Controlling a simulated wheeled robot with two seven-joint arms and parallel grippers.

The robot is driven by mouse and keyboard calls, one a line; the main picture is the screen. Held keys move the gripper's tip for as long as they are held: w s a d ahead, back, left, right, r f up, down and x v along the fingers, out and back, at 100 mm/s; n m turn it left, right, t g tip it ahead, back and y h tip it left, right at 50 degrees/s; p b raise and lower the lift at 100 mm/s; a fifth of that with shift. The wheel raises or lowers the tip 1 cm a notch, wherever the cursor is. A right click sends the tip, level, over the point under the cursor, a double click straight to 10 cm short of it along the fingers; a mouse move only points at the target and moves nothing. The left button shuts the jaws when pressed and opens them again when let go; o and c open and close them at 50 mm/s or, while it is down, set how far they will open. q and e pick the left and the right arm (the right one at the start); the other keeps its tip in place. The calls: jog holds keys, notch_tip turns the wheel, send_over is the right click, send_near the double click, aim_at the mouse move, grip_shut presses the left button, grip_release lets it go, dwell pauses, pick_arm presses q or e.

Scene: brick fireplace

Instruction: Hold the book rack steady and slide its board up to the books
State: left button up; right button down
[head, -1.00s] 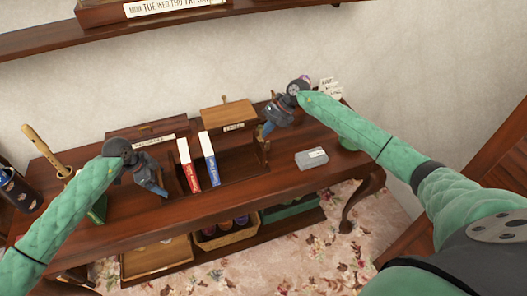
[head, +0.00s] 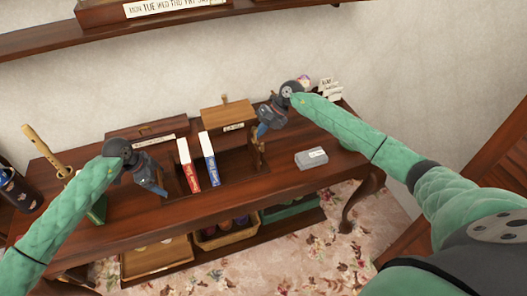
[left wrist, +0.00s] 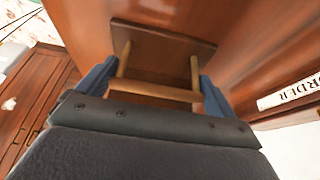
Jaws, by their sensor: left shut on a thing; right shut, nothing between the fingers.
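The wooden book rack (head: 236,170) lies on the desk, with a red-and-white book (head: 188,165) and a blue-and-white book (head: 209,160) upright in its left part. My left gripper (head: 163,191) is shut on the rack's left end. In the left wrist view its blue fingers (left wrist: 155,88) stand either side of a wooden frame with two posts and a crossbar. The sliding board (head: 258,157) stands at the rack's right, with a gap between it and the blue book. My right gripper (head: 262,134) is shut and empty at the board's upper right; whether they touch is hard to tell.
A labelled wooden box (head: 228,116) stands behind the rack, and another (head: 145,131) behind the left gripper. A grey box (head: 311,158) lies to the right on the desk (head: 285,178). A shelf (head: 60,44) crosses above. Desk space right of the rack is mostly clear.

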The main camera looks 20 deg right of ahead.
jog(key=shift+a, duration=0.9)
jog(key=shift+s+a, duration=0.1)
jog(key=shift+a, duration=1.95)
jog(key=shift+a, duration=2)
